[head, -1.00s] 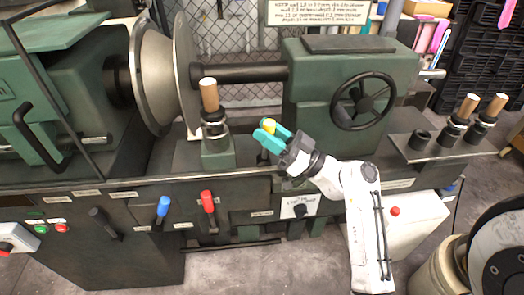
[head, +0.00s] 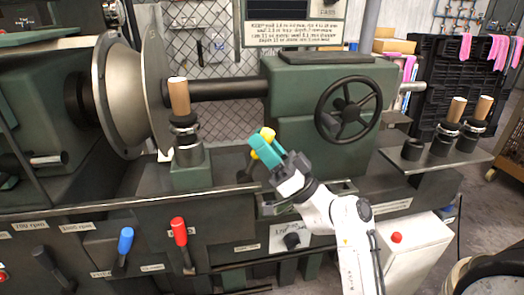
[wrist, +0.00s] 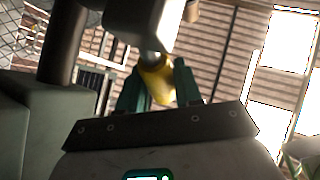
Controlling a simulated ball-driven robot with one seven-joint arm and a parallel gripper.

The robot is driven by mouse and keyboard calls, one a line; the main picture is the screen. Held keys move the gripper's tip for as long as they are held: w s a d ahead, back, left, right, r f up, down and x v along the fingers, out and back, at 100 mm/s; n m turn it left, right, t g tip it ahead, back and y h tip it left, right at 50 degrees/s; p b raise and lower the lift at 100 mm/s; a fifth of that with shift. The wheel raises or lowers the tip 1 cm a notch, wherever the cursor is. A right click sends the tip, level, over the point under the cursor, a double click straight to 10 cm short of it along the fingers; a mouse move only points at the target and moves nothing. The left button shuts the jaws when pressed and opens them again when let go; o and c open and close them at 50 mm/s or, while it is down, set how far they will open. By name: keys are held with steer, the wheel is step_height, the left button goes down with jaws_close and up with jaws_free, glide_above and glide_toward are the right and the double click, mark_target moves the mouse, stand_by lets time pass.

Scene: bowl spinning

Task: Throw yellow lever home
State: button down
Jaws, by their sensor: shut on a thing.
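The yellow lever (head: 268,134) stands on the green-grey spinning machine, left of the black handwheel, with its yellow knob uppermost. My gripper (head: 264,147), with teal fingers, is shut on the lever near its knob. In the wrist view the yellow lever (wrist: 157,82) sits between the two teal fingers (wrist: 158,88).
The black handwheel (head: 348,108) is to the right of my gripper. A tool post with a wooden handle (head: 179,96) stands to the left. Blue (head: 126,240) and red (head: 179,231) levers are on the front panel below.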

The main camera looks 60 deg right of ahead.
steer(key=shift+f, duration=0.1)
stand_by(0.3)
steer(key=c, duration=0.8)
jaws_free()
steer(key=shift+s, duration=0.1)
steer(key=shift+c, duration=0.2)
steer(key=b+v, duration=0.2)
steer(key=v, duration=0.8)
steer(key=shift+s+f+b, duration=0.2)
steer(key=shift+s+b, duration=0.1)
